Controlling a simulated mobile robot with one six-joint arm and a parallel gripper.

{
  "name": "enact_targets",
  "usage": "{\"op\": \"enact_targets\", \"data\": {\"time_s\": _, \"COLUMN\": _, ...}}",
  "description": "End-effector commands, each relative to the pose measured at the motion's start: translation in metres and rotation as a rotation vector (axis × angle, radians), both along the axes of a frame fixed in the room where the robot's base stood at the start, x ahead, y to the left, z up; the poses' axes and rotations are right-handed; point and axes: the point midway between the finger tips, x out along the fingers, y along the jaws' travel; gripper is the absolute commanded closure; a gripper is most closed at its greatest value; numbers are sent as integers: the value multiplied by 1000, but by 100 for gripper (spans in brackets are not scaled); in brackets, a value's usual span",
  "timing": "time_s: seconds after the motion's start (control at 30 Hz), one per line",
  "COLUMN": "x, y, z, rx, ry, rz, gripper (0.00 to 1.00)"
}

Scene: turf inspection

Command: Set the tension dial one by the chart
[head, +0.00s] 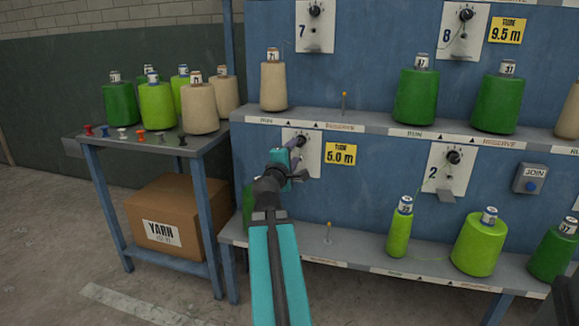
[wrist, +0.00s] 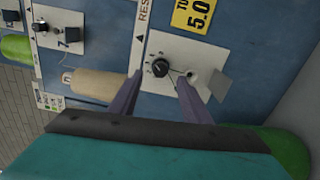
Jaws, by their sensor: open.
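The dial by the "TUBE 5.0 m" tag is a black knob on a white plate (head: 312,160), in the head view behind my gripper (head: 296,155). The plate's number is hidden there, so I cannot read that it is dial one. In the wrist view the black knob (wrist: 160,68) shows clearly, with small marks around it and a thin yarn guide beside it. My gripper (wrist: 159,80) is open, its two purple fingers straddling the lower side of the knob. I cannot tell whether they touch it. The knob's setting is too small to read. I see no chart.
Other dials stand on plates 7 (head: 315,11), 8 (head: 466,15) and 2 (head: 453,157). A shelf (head: 330,120) with cones runs just above the dial. A side table (head: 75,137) with several cones and coloured pegs is at left, a yarn box (head: 190,205) under it.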

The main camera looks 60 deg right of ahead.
Motion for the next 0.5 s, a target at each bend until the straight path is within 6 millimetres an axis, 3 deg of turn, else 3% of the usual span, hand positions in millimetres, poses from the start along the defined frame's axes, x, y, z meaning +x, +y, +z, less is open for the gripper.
{"op": "enact_targets", "data": {"time_s": 0.5, "x": -3, "y": 10, "z": -4, "rx": 1, "ry": 0, "rz": 5, "gripper": 56}}
